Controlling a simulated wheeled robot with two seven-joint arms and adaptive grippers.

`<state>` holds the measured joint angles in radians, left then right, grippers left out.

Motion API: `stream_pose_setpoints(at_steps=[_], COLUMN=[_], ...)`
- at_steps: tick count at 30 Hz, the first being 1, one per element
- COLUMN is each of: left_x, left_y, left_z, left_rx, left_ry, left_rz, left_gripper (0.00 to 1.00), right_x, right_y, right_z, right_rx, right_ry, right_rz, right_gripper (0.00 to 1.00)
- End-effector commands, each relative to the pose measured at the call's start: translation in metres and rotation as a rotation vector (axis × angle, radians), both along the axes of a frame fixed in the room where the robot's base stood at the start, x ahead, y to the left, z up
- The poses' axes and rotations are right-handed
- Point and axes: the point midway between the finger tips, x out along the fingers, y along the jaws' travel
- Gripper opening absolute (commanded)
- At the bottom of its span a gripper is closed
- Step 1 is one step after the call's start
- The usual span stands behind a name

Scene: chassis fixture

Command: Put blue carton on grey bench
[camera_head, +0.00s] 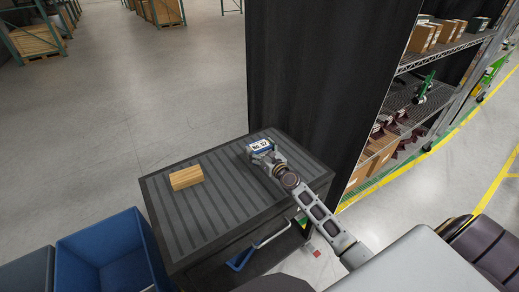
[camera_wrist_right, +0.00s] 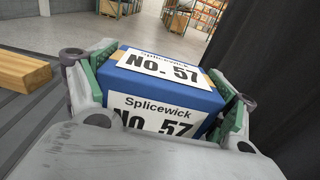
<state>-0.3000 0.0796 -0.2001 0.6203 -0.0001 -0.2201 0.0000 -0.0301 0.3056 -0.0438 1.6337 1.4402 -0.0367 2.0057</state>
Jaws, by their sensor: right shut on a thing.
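The blue carton (camera_head: 261,145) has white labels reading "Splicewick NO. 57", which show large in the right wrist view (camera_wrist_right: 160,88). My right gripper (camera_head: 264,156) is shut on it, with a green-padded finger on each side of the carton. The carton is at the far right part of the grey bench (camera_head: 222,218), which has a dark ribbed top. I cannot tell whether the carton touches the bench top or is just above it. My left gripper is not in view.
A wooden block (camera_head: 186,178) lies on the left half of the bench. A blue bin (camera_head: 105,254) stands left of the bench. A black curtain (camera_head: 310,80) hangs behind it, with a stocked shelf rack (camera_head: 432,62) at right. The middle front of the bench is clear.

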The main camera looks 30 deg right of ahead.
Motion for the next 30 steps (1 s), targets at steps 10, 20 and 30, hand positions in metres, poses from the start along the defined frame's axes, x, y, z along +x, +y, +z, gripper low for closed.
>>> stream_pose_setpoints(at_steps=[10, 20, 30], left_x=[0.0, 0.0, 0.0], left_y=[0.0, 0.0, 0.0], left_z=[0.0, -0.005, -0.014], left_rx=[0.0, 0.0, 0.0], left_ry=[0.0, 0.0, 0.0], left_rz=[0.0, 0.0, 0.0], left_gripper=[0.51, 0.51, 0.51], right_x=[0.0, -0.019, -0.058], right_y=[0.0, 0.015, 0.043], right_z=[0.0, -0.015, -0.039], right_rx=[-0.001, -0.006, -0.014], right_ry=[-0.001, 0.002, 0.004], right_rz=[0.0, -0.004, -0.018], right_gripper=[0.53, 0.53, 0.53])
